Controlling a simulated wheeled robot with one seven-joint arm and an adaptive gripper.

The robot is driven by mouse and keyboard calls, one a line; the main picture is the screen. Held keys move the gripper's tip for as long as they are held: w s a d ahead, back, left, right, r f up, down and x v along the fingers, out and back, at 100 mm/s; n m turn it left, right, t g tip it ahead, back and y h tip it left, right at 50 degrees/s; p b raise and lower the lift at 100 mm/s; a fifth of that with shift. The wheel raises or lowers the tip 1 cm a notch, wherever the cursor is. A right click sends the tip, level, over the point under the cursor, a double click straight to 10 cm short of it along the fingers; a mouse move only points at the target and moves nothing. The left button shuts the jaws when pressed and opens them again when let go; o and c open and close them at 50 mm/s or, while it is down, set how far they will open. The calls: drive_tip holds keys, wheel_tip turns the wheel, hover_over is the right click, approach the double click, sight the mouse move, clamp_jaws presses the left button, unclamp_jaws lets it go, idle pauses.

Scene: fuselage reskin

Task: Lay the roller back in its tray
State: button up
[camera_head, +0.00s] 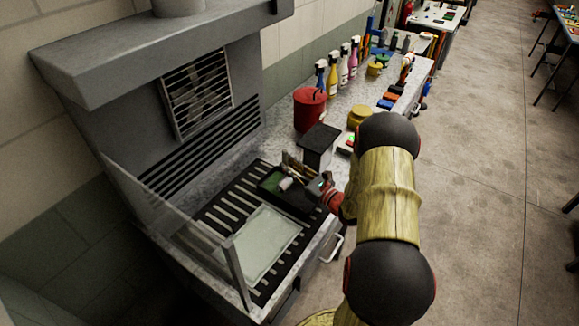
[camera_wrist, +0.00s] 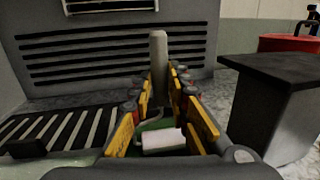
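The roller (camera_wrist: 163,142) has a white cylinder, a thin bent wire and a grey handle (camera_wrist: 159,58) pointing up in the wrist view. My gripper (camera_wrist: 161,82) has its yellow-padded fingers on both sides of the handle, with the handle filling the gap at the tips. In the head view, my gripper (camera_head: 318,188) is at the right side of the dark tray (camera_head: 298,204). The white roller cylinder (camera_head: 285,183) shows over the tray's green area (camera_head: 270,182). I cannot tell whether the cylinder touches the tray floor.
A dark-topped grey box (camera_head: 319,142) stands close behind the tray, with a red can (camera_head: 310,109) beyond it. A pale sheet (camera_head: 262,243) lies on the slotted bench in front. A clear panel (camera_head: 165,205) edges the bench's left. Spray bottles (camera_head: 343,64) line the back.

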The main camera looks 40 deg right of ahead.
drive_tip(key=o, duration=0.4)
drive_tip(key=shift+r, duration=0.15)
drive_tip(key=shift+s, duration=0.2)
drive_tip(key=s, duration=0.3)
drive_tip(key=s+d, duration=0.1)
drive_tip(key=s, duration=0.3)
drive_tip(key=s+p, duration=0.1)
drive_tip(key=s, duration=0.3)
drive_tip(key=shift+s+d+f, duration=0.25)
drive_tip(key=shift+d, duration=0.1)
drive_tip(key=shift+f, duration=0.1)
